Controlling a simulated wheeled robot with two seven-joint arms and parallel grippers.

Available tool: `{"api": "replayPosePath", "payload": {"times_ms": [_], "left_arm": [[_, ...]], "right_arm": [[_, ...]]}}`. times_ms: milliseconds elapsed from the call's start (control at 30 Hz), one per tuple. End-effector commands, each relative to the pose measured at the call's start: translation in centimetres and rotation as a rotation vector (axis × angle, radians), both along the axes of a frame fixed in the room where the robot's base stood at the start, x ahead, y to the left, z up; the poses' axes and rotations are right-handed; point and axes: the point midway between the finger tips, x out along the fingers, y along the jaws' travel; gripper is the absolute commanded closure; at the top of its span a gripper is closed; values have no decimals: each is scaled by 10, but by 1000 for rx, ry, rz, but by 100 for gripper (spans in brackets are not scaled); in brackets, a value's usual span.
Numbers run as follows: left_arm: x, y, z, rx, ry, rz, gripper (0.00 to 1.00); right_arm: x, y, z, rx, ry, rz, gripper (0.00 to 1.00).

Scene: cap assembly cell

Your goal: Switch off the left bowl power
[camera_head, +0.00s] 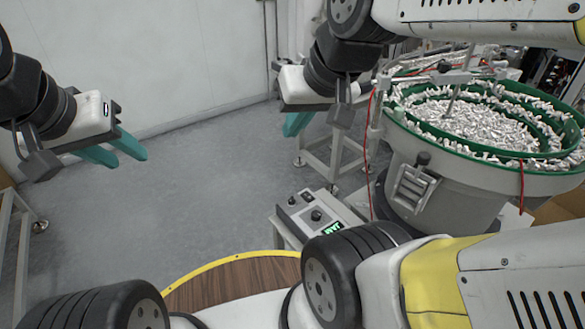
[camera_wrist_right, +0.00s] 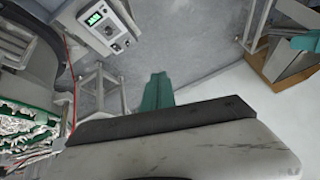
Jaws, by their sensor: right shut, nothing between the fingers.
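A grey control box (camera_head: 300,215) with a lit green display (camera_head: 333,228), a black knob (camera_head: 316,215) and small switches stands beside a feeder bowl (camera_head: 440,155). The box also shows at the upper left of the right wrist view (camera_wrist_right: 106,30), its display lit. The bowl has a green rim and holds many white caps. My right gripper (camera_head: 291,124) has teal fingers, shut and empty, above the floor up-left of the box in the picture. Its fingers show in the wrist view (camera_wrist_right: 158,92). My left gripper (camera_head: 130,155) is open and empty at the far left, well away from the box.
A metal frame stand (camera_head: 335,155) is behind the right gripper. A red cable (camera_head: 367,150) hangs by the bowl. A round wooden tabletop with yellow edge (camera_head: 235,280) is at the bottom. Grey floor (camera_head: 190,200) between the grippers is clear.

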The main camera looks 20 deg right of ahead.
Motion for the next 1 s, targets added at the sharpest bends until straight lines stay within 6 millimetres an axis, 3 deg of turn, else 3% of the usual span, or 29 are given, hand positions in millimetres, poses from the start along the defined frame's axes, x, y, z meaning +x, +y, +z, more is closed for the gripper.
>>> {"api": "replayPosePath", "payload": {"times_ms": [267,433,567,733,867,1000], "left_arm": [[0,0,0,0,0,0,64],[0,0,0,0,0,0,64],[0,0,0,0,0,0,64],[0,0,0,0,0,0,64],[0,0,0,0,0,0,64],[0,0,0,0,0,0,64]], "right_arm": [[1,0,0,1,4,-4,100],[24,-6,-1,32,66,-80,100],[65,-17,-10,76,169,-219,100],[128,-39,-41,125,315,-451,100],[173,-58,-80,141,418,-635,100],[214,-80,-135,139,515,-835,100]]}}
